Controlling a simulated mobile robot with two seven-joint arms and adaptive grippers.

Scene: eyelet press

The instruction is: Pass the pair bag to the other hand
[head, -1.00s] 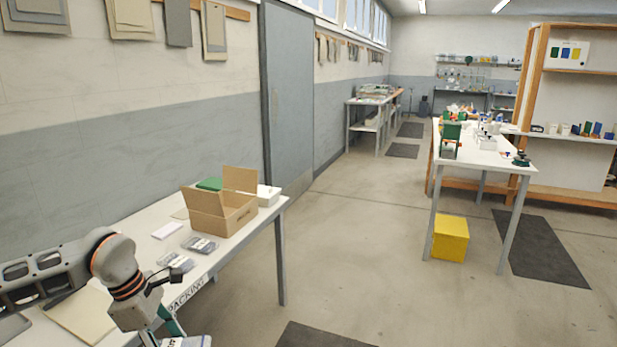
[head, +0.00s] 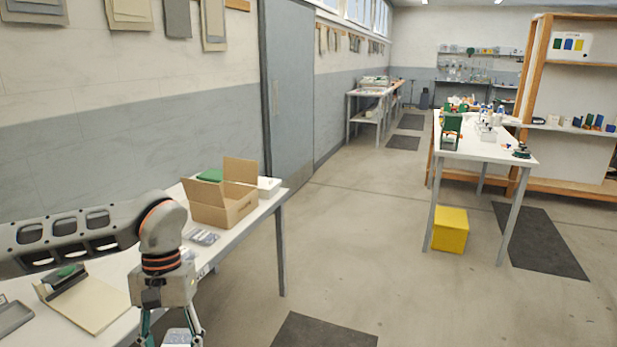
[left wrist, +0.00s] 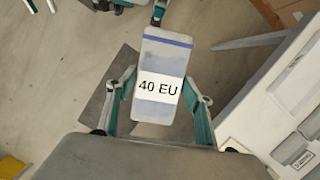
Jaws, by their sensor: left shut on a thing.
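The pair bag (left wrist: 160,112) is a clear flat bag with a blue strip along its far end and a white label reading "40 EU". My left gripper (left wrist: 161,80) is shut on it, one teal finger at each side. In the head view the left gripper (head: 170,338) points down at the bottom edge, with the bag (head: 178,338) partly visible between its fingers. Teal and dark parts of my right gripper (left wrist: 135,8) show at the top of the left wrist view, close to the bag's far end. They are cut off by the frame, so its jaw state is unclear.
The packing table (head: 262,208) runs along the left wall. It bears an open cardboard box (head: 225,212), another flat bag (head: 202,237) and a beige board (head: 98,305) with a dark-and-green tool (head: 68,278).

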